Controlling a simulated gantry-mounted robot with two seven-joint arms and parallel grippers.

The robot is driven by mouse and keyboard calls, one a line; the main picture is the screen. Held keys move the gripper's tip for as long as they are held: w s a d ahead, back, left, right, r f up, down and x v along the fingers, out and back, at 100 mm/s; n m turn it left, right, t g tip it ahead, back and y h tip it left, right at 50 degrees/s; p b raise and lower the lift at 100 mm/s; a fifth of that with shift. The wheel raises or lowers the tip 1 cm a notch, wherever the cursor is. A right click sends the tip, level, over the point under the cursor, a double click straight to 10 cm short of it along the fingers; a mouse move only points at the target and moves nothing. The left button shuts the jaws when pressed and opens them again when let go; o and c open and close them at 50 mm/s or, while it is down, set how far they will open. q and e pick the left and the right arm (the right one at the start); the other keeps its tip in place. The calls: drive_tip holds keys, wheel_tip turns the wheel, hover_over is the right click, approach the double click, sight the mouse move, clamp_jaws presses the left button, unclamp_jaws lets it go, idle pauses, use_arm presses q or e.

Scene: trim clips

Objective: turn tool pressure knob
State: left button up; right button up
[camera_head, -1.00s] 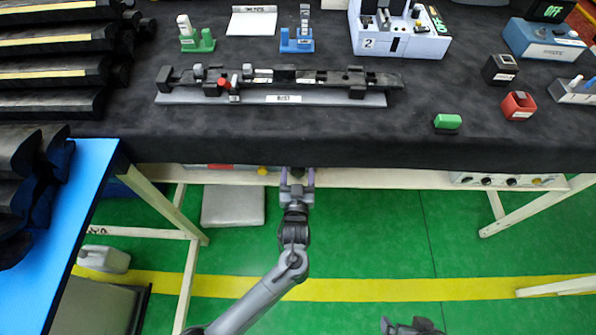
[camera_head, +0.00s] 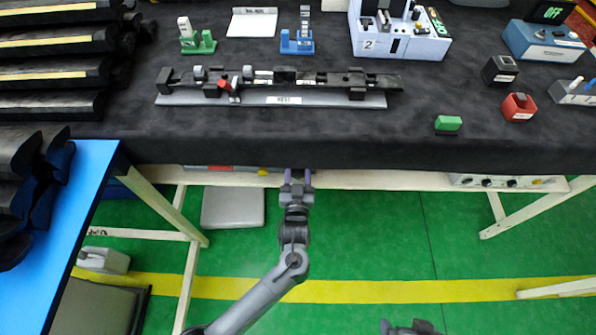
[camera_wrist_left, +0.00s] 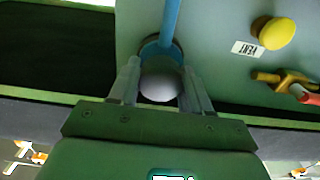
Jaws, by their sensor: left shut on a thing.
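In the left wrist view a round grey knob (camera_wrist_left: 160,84) sits between the two fingers of my left gripper (camera_wrist_left: 160,92), at a blue collar on a grey-green panel (camera_wrist_left: 205,60). The fingers are shut on it from both sides. No pointer or scale on the knob can be made out. In the head view my left gripper (camera_head: 297,178) is at the table's front edge, and the knob is hidden under the tabletop. Part of what looks like my right gripper (camera_head: 411,327) shows at the bottom edge; its fingers cannot be made out.
On the panel a blue bar (camera_wrist_left: 171,22) runs up from the collar. A yellow knob (camera_wrist_left: 277,33), a VENT label (camera_wrist_left: 245,48) and a brass valve (camera_wrist_left: 283,78) are to the right. The black-covered table (camera_head: 320,135) overhangs the front; a long clip fixture (camera_head: 280,99) rests on it.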

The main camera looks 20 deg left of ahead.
use_arm(q)
drive_tip(key=m+p, duration=0.1)
drive_tip(key=p, duration=0.1)
drive_tip(key=r+m+p, duration=0.1)
drive_tip(key=m+p, duration=0.1)
drive_tip(key=shift+w+d+m, duration=0.1)
drive_tip(key=shift+m, duration=0.2)
drive_tip(key=shift+c, duration=0.2)
drive_tip(key=shift+f+m+p, duration=0.2)
drive_tip(key=shift+m+p, duration=0.1)
drive_tip(key=shift+m, duration=0.3)
drive_tip(key=o, duration=1)
drive_tip(key=shift+f, duration=0.1)
drive_tip(key=shift+o, duration=0.2)
drive_tip(key=shift+f, duration=0.1)
